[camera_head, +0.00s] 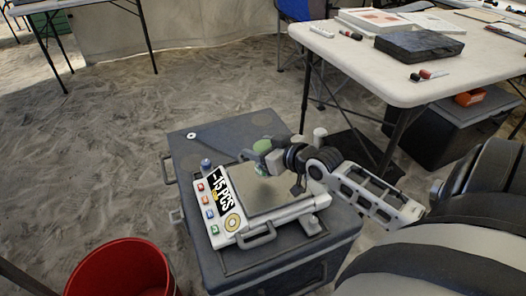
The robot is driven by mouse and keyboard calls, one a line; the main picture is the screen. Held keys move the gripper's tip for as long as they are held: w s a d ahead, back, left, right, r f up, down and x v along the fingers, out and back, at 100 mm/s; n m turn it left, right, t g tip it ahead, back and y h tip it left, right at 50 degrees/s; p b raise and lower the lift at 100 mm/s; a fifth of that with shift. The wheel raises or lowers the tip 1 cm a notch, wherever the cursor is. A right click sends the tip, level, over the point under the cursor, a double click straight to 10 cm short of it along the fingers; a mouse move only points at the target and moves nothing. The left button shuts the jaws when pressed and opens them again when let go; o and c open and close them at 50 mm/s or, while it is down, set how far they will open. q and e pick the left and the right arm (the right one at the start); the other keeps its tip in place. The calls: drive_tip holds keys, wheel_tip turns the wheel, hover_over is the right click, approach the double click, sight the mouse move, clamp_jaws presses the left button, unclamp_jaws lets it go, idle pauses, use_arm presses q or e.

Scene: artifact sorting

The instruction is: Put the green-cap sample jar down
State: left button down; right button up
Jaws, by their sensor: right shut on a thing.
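My right arm reaches in from the right over a dark grey case. My right gripper (272,158) is shut on the green-cap sample jar (262,147). Only the round green cap shows clearly; the jar's body is mostly hidden by the gripper. The jar is over the far part of a weighing scale (268,196) with a flat metal plate. I cannot tell whether the jar touches the plate. The scale's display reads "-15 PCS". My left gripper is not in view.
The scale stands on the dark case (190,150). A red bucket (120,268) is on the sandy floor at the lower left. A white table (385,75) with a black case (419,44), markers and papers stands at the upper right. Open floor lies to the left.

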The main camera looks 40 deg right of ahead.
drive_tip(key=f, duration=0.1)
drive_tip(key=f+b, duration=0.1)
drive_tip(key=shift+d+f, duration=0.3)
drive_tip(key=shift+f, duration=0.1)
drive_tip(key=shift+f+b, duration=0.35)
drive_tip(key=shift+f, duration=0.1)
drive_tip(key=o, duration=1)
drive_tip(key=shift+f, duration=0.1)
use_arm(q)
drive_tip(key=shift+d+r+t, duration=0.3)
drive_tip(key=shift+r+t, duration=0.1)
use_arm(e)
drive_tip(key=shift+o, duration=0.2)
